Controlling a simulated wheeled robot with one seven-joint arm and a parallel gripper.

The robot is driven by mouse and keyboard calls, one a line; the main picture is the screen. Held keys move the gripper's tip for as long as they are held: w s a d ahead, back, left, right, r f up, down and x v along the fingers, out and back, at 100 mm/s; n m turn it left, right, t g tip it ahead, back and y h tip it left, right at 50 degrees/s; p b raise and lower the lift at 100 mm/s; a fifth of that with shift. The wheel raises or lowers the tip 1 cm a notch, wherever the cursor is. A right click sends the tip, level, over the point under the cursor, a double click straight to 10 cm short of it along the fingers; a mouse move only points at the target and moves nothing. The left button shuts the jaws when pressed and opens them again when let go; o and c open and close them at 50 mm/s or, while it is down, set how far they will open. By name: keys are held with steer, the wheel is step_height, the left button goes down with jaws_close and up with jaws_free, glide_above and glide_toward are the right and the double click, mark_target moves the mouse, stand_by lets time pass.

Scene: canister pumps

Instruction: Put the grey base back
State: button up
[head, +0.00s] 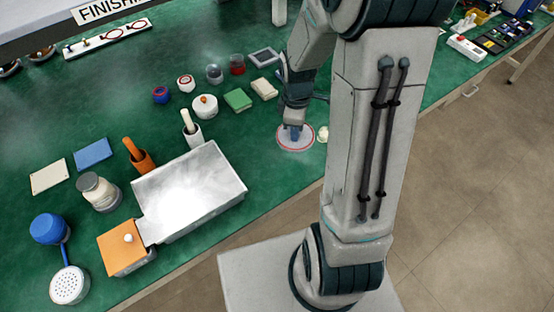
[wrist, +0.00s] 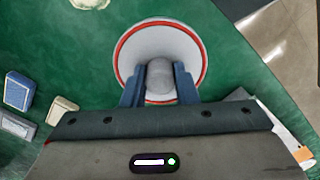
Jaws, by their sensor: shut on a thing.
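My gripper (head: 294,136) is over the green bench, beside my arm column in the head view. In the wrist view my gripper (wrist: 159,84) has its blue fingers closed on the sides of a rounded grey piece (wrist: 160,78). Behind that piece is a white round disc with a red rim (wrist: 160,42), which also shows below the gripper in the head view (head: 296,145). I cannot tell whether the grey piece is joined to the disc or only touches it. The fingers hide part of both.
A pale round item (head: 323,134) lies just right of the disc. A white tray (head: 190,190), a green block (head: 238,99), a cream block (head: 264,89) and a grey square frame (head: 263,57) stand nearby. The bench's front edge is close.

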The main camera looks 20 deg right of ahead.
steer(key=s+d+r+n+b, duration=0.1)
steer(key=s+d+n+b, duration=0.15)
steer(key=s+n, duration=0.7)
steer(key=shift+n, duration=0.95)
steer(key=w+a+f, duration=0.2)
steer(key=w, duration=0.1)
steer(key=w+a+f, duration=0.2)
steer(key=w+a, duration=0.1)
steer(key=w, duration=0.1)
steer(key=w+a+f, duration=0.2)
steer(key=w, duration=0.1)
steer(key=shift+w+a+f, duration=0.3)
steer(key=shift+w+f, duration=0.05)
steer(key=shift+f, duration=2.05)
steer(key=shift+f, duration=0.15)
steer(key=o, duration=1)
